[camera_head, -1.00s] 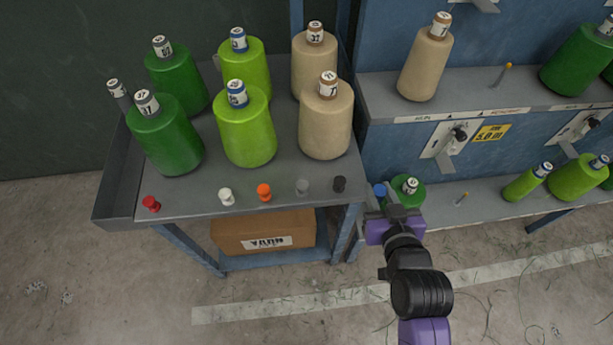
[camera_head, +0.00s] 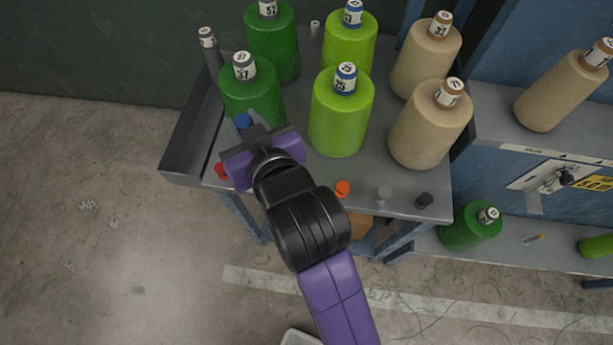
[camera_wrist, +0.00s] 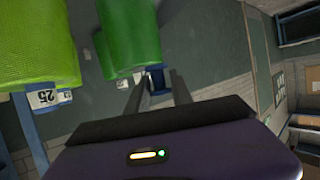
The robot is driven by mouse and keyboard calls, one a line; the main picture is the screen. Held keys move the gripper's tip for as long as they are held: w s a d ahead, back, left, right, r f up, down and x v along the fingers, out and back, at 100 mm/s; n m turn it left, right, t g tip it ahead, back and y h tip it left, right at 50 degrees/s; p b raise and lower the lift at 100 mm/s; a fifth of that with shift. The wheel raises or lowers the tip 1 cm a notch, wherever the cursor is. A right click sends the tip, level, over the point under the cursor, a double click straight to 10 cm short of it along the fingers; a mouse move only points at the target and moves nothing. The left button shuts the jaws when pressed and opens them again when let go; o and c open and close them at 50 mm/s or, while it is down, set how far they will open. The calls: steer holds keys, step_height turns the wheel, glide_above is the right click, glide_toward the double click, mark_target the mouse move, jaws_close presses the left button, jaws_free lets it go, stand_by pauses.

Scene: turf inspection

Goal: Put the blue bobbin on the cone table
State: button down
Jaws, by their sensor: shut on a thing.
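The blue bobbin (camera_head: 243,121) is in my gripper (camera_head: 246,128), which is shut on it. In the wrist view the dark blue bobbin (camera_wrist: 156,77) shows between the two fingers, partly hidden. My gripper is above the left front part of the cone table (camera_head: 312,170), close to the front left dark green cone (camera_head: 252,96). I cannot tell how high the bobbin is above the top. Along the table's front edge stand a red bobbin (camera_head: 221,170), an orange one (camera_head: 342,188), a grey one (camera_head: 384,195) and a black one (camera_head: 424,201).
Lime cones (camera_head: 340,120) and beige cones (camera_head: 428,130) fill the table's middle and right. A grey tube (camera_head: 209,50) stands at the left. A blue rack (camera_head: 500,165) with more cones is at the right. My arm hides part of the front edge.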

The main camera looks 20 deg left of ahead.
step_height(320, 180, down, 20)
steer(key=shift+b, duration=0.4)
steer(key=shift+f, duration=0.1)
stand_by(0.3)
steer(key=c, duration=1.2)
jaws_free()
steer(key=shift+o, duration=0.4)
steer(key=shift+r, duration=0.25)
steer(key=v, duration=1.2)
